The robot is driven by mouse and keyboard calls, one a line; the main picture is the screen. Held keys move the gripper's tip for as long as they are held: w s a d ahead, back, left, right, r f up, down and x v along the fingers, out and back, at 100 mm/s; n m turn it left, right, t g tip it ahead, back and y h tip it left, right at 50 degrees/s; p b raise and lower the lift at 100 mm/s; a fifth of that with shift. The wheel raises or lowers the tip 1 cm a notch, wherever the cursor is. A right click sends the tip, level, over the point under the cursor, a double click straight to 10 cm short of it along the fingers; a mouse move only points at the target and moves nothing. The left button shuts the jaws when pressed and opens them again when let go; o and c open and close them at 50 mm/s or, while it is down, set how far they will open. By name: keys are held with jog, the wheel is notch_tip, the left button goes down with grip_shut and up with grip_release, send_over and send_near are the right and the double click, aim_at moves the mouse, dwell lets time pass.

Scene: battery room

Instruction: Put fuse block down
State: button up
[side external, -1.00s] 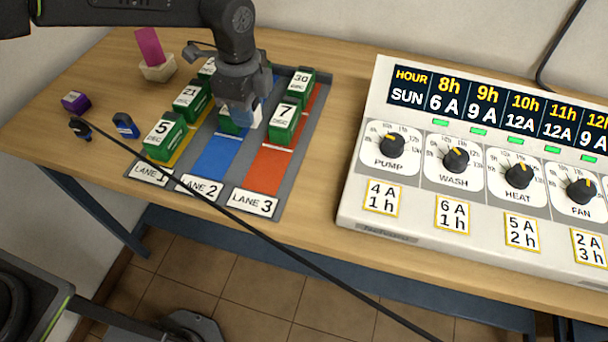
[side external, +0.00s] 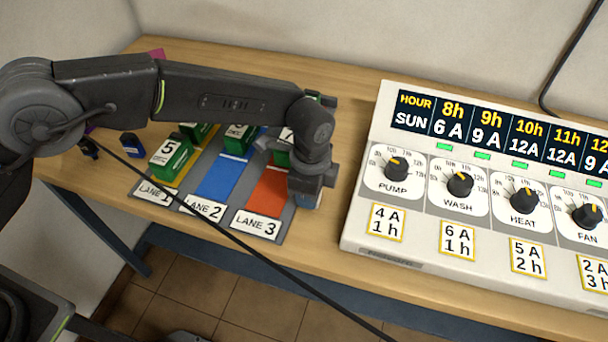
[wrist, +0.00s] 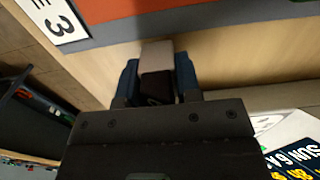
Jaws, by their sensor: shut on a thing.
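My gripper (side external: 308,203) is at the right edge of the lane mat (side external: 222,215), beside the orange strip of lane 3 and left of the control panel. In the wrist view its blue fingers (wrist: 158,80) are shut on the fuse block (wrist: 157,58), which has a pale beige-grey part and a dark part. Bare wood and the mat's edge show beyond the block. In the side view my gripper hides the block. I cannot tell whether the block touches the table.
The control panel (side external: 395,258) with several knobs stands to the right, with a strip of bare table before it. Green numbered blocks, such as the 5 block (side external: 170,158), stand on the lanes. A black cable crosses the front.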

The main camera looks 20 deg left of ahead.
jog(key=shift+f, duration=0.2)
jog(key=shift+f, duration=0.15)
jog(key=o, duration=1)
jog(key=shift+c, duration=0.2)
jog(key=r, duration=1.4)
jog(key=shift+w+a, duration=0.1)
jog(key=shift+w, duration=0.2)
